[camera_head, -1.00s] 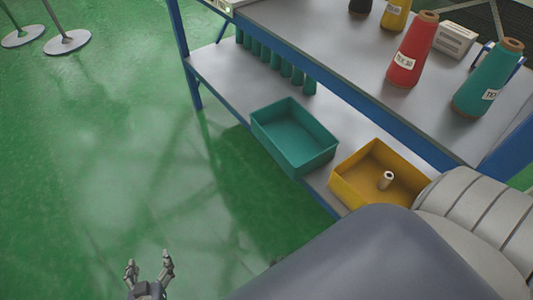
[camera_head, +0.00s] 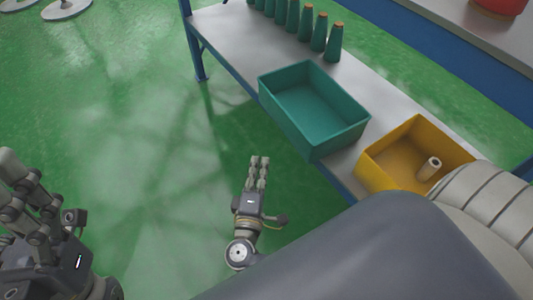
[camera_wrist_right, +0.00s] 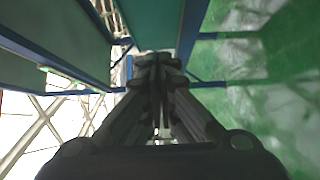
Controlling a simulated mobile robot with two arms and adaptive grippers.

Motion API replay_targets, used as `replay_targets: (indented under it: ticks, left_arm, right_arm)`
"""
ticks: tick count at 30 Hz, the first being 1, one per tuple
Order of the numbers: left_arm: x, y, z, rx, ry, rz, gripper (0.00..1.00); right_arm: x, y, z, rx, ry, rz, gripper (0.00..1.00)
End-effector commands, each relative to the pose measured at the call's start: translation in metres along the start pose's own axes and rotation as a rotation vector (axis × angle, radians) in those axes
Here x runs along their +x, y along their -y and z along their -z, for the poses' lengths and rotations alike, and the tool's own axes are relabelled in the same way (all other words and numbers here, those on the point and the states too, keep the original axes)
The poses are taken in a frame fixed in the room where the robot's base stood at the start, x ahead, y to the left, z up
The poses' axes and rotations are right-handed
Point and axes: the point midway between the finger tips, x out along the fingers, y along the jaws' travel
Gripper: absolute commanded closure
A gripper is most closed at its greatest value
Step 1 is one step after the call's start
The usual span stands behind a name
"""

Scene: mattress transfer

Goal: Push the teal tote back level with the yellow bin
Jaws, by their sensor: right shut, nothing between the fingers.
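The teal tote (camera_head: 313,105) is an empty open box on the lower shelf. Its near side sits at the shelf's front edge, farther out than the yellow bin (camera_head: 388,176). The yellow bin stands to its right and holds a small pale spool (camera_head: 429,168). My right gripper (camera_head: 260,162) is shut and empty, in front of the shelf and left of the tote's near corner, apart from it in the head view. Its closed fingers also show in the right wrist view (camera_wrist_right: 158,62), below a teal surface. My left gripper (camera_head: 12,178) is at the left edge, partly cut off; its opening is unclear.
Several teal cones (camera_head: 306,24) stand along the back of the lower shelf (camera_head: 222,28). The blue-edged upper shelf (camera_head: 455,20) overhangs at right, with a red cone (camera_head: 497,5) on it. Open green floor (camera_head: 130,110) lies left of the rack.

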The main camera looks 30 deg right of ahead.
Motion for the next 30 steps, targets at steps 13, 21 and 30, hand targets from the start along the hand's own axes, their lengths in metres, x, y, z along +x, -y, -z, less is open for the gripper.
replay_targets:
  ticks: [13,21,30]
  left_arm:
    - [-0.015,-0.001,0.005,-0.003,-0.042,-0.001,0.29]
    - [-0.018,-0.001,0.004,-0.003,-0.041,-0.001,0.29]
    - [-0.018,-0.001,0.004,-0.003,-0.040,-0.001,0.29]
  right_arm:
    - [0.093,0.001,0.000,0.002,0.001,-0.002,1.00]
    - [0.114,0.001,-0.025,-0.001,0.000,0.002,1.00]
    - [0.117,0.001,-0.029,-0.001,-0.001,0.003,1.00]
